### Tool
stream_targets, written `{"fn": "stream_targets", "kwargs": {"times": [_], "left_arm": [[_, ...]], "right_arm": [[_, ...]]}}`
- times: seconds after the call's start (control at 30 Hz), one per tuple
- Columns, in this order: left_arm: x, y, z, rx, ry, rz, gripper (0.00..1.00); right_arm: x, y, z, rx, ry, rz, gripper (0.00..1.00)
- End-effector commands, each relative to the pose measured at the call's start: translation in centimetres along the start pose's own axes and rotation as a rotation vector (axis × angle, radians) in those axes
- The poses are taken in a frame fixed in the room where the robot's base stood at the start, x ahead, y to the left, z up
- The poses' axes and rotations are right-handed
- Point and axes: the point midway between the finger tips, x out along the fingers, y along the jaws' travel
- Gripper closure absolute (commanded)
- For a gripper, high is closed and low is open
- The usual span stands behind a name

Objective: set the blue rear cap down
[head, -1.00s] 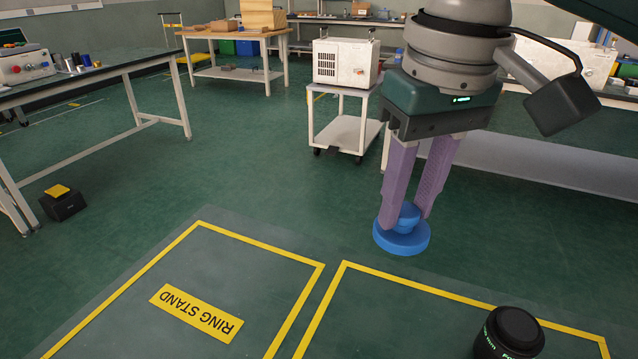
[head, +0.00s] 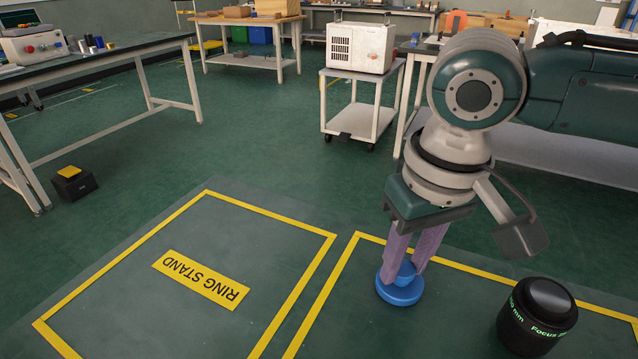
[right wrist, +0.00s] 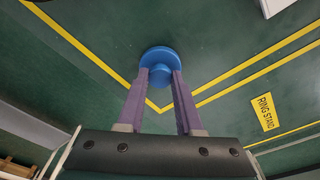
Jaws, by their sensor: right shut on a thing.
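The blue rear cap (head: 399,290) is a round blue disc with a smaller raised knob on top. My right gripper (head: 408,270) points down and is shut on the knob, with the wide disc below the fingertips. In the head view the cap appears over the right-hand yellow-outlined area, near its far left corner. I cannot tell whether it touches the surface. In the right wrist view the cap (right wrist: 160,59) sits between the purple fingers. My left gripper is not in view.
A black lens (head: 537,316) stands upright to the right of the cap. An empty yellow-outlined area marked RING STAND (head: 201,279) lies to the left. A white trolley (head: 360,90) and benches stand farther back. The surface around the cap is clear.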

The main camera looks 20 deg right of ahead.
Motion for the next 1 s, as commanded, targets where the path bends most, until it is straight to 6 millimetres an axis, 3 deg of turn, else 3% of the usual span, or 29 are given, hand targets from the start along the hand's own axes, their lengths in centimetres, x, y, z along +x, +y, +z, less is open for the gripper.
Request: {"fn": "stream_targets", "kwargs": {"times": [0.17, 0.2, 0.43, 0.77, 1.0], "left_arm": [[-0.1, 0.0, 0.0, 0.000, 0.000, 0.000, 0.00], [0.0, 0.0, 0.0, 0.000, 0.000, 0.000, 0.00], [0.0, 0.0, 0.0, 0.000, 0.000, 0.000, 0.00], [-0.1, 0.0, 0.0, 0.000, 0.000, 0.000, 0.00], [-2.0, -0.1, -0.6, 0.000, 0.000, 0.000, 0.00]], "right_arm": [[0.3, 0.0, 0.1, 0.000, -0.001, 0.000, 1.00], [0.3, 0.0, 0.0, 0.000, 0.000, 0.000, 0.62], [0.2, 0.0, 0.0, 0.000, 0.000, 0.000, 0.36], [-0.3, 0.0, -0.1, 0.001, 0.002, -0.001, 0.35], [-5.1, 0.0, -0.2, 0.000, 0.003, -0.002, 0.35]]}}
